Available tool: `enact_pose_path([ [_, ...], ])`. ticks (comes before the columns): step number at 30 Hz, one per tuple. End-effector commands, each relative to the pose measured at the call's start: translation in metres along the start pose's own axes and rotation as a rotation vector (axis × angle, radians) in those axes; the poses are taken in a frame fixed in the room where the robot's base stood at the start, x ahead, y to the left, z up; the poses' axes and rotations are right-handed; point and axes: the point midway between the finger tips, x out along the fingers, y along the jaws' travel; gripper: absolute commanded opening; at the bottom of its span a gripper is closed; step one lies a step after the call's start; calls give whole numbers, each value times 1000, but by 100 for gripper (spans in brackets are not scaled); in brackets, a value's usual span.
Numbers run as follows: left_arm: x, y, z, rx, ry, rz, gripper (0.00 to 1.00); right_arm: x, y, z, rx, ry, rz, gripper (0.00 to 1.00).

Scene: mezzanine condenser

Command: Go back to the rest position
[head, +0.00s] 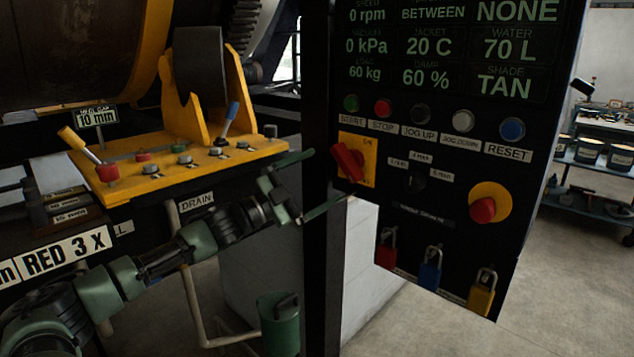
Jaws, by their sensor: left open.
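My left arm comes in from the lower left. Its gripper (329,175) is open, with two green fingers spread apart and nothing visible between them. The gripper is in front of the dark post (321,80), just left of the black control panel (455,150). The fingertips point towards the red rotary switch (348,162) on its yellow plate; I cannot tell whether the lower fingertip touches the panel edge. My right gripper is not in view.
A yellow lever console (190,165) stands behind my left arm. The panel carries a red stop knob (483,210) and red (387,254), blue (430,274) and yellow (481,298) padlocks. A shelf with tubs (590,153) is at far right. Floor lies open at lower right.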

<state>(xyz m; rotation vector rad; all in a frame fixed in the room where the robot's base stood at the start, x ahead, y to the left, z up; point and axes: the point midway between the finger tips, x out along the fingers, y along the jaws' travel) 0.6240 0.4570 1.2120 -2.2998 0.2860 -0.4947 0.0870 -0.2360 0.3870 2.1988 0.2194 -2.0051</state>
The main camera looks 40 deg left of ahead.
Motion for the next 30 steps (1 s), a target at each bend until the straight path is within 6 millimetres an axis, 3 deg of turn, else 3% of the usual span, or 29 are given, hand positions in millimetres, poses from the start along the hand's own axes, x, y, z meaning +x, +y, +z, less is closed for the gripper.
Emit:
enact_pose_path([
  [13,0,0,0,0,0,0,100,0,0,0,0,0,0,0],
  [17,0,17,8,-24,-28,7,100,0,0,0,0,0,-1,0],
  [20,-3,59,26,-79,-103,24,100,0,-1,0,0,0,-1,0],
  [23,-14,124,49,-156,-229,54,100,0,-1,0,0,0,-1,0],
  [26,-35,197,66,-240,-380,92,100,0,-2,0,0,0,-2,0],
  [30,-82,293,72,-354,-610,155,100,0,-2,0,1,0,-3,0],
])
